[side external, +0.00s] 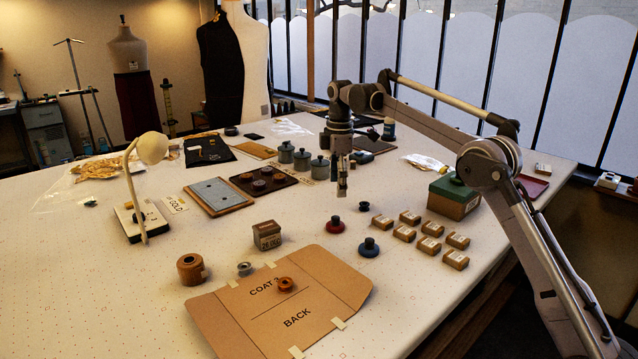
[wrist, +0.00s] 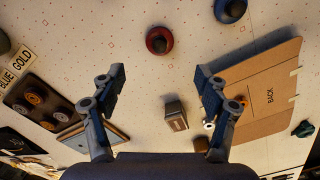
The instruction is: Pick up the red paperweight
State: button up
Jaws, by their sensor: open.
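The red paperweight (side external: 334,225) has a round red base and a dark knob and stands upright on the white table, right of centre. In the wrist view the red paperweight (wrist: 159,40) lies beyond the fingertips, near the top middle. My gripper (side external: 342,194) hangs above the table, a little above the red paperweight and apart from it. In the wrist view my gripper (wrist: 158,73) has its fingers spread wide with nothing held between them. A similar blue paperweight (side external: 369,249) stands to the right and nearer the camera; it also shows in the wrist view (wrist: 230,10).
A small dark spool-like piece (side external: 364,206) stands close behind the red paperweight. Several small boxes (side external: 430,228) lie to the right. A labelled box (side external: 267,236) and a brown pattern piece (side external: 330,276) lie nearer. A dark tray (side external: 285,181) holding discs stands left. Bare table surrounds the red paperweight.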

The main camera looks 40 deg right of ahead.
aim_at(336, 217)
jog(key=shift+w+a+f, duration=0.1)
jog(key=shift+w+f, duration=0.05)
jog(key=shift+f, duration=5.4)
jog(key=c, duration=1.5)
